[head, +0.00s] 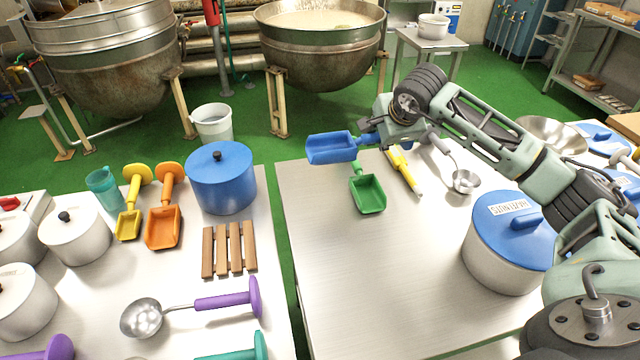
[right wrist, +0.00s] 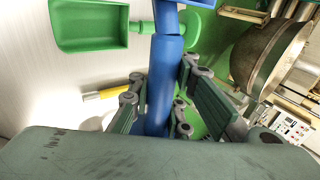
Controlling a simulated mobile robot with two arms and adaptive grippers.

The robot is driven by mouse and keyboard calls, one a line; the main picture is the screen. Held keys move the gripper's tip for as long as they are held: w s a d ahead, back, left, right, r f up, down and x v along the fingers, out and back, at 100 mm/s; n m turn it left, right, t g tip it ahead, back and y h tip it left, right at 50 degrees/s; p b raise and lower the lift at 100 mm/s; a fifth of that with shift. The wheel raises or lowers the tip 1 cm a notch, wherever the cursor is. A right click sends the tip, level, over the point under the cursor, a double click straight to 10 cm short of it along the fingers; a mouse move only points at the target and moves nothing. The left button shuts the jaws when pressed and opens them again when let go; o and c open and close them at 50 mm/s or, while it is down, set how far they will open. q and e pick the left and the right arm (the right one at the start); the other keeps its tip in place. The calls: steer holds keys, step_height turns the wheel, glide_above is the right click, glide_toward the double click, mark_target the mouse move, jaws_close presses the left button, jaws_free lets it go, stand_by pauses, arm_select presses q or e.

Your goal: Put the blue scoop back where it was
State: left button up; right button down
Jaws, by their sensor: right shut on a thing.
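The blue scoop (head: 332,147) is held by my right gripper (head: 372,138) above the far left edge of the right table. Its bowl points left in the head view. In the right wrist view the blue handle (right wrist: 164,80) runs between the two fingers of the right gripper (right wrist: 160,105), which is shut on it. The green scoop (head: 368,192) lies on the table just below the blue one, and it also shows in the right wrist view (right wrist: 92,26). My left gripper is not in view.
A yellow-handled tool (head: 403,170) and a metal ladle (head: 464,180) lie right of the green scoop. A white pot with a blue lid (head: 507,240) stands further right. The left table holds yellow (head: 130,222) and orange (head: 163,227) scoops. The right table's front middle is bare.

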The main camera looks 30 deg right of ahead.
mark_target(341, 154)
steer(key=w+a+f+p, duration=0.1)
steer(key=w+a+f, duration=0.1)
steer(key=a+f, duration=0.1)
steer(key=w+a+f+p, duration=0.2)
steer(key=a+f, duration=0.1)
steer(key=w+a+f+p, duration=0.2)
steer(key=a+f, duration=0.1)
steer(key=f, duration=0.1)
steer(key=shift+w, duration=0.35)
steer(key=shift+f, duration=0.3)
steer(key=c, duration=1.9)
jaws_free()
steer(key=shift+d+f, duration=0.1)
steer(key=shift+o, duration=1.3)
steer(key=b+v, duration=0.3)
steer(key=v, duration=0.9)
